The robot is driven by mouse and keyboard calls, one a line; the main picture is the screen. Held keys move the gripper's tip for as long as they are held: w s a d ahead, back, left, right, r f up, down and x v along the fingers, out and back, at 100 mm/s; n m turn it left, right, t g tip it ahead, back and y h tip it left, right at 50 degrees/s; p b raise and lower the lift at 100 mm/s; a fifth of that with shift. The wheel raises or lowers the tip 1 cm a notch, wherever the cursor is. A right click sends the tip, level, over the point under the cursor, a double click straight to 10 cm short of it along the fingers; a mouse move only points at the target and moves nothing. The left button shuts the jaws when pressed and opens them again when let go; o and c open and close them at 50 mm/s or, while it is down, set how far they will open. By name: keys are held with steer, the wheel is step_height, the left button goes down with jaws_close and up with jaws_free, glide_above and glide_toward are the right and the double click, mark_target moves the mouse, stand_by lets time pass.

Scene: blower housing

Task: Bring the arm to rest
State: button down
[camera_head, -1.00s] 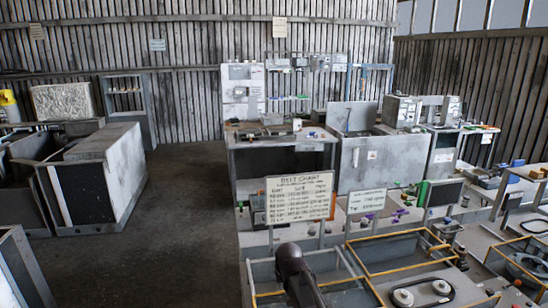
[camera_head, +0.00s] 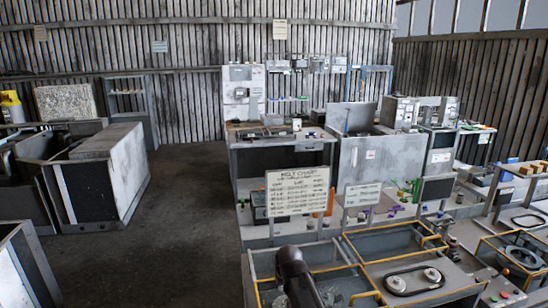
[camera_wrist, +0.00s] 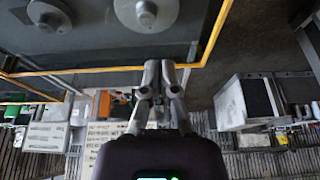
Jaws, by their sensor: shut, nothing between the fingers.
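My gripper (camera_wrist: 160,70) shows in the wrist view, its two fingers close together with nothing between them. It is beside a yellow-edged bench fixture (camera_wrist: 85,70) with two round grey pulleys (camera_wrist: 145,15) at the top of that view. I cannot tell whether the fingertips touch the yellow edge. In the head view my dark arm link (camera_head: 292,272) rises at the bottom middle, in front of the trays; the gripper itself does not show there.
A belt chart sign (camera_head: 297,191) and a smaller sign (camera_head: 362,195) stand behind the yellow-edged trays (camera_head: 395,257). A belt on two pulleys (camera_head: 414,281) lies to the right. A grey cabinet (camera_head: 115,165) stands at left. Bare floor (camera_head: 190,210) lies between it and the benches.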

steer(key=shift+s, duration=0.2)
steer(key=s+d+f+m+g, duration=0.15)
steer(key=s+d+g, duration=0.25)
steer(key=s+d, duration=1.15)
step_height(320, 180, down, 12)
steer(key=a+b, duration=0.1)
steer(key=b, duration=1.1)
steer(key=shift+s+a+r+m+h, duration=0.25)
steer(key=shift+s+a+m+h, duration=0.1)
steer(key=shift+m+h, duration=0.1)
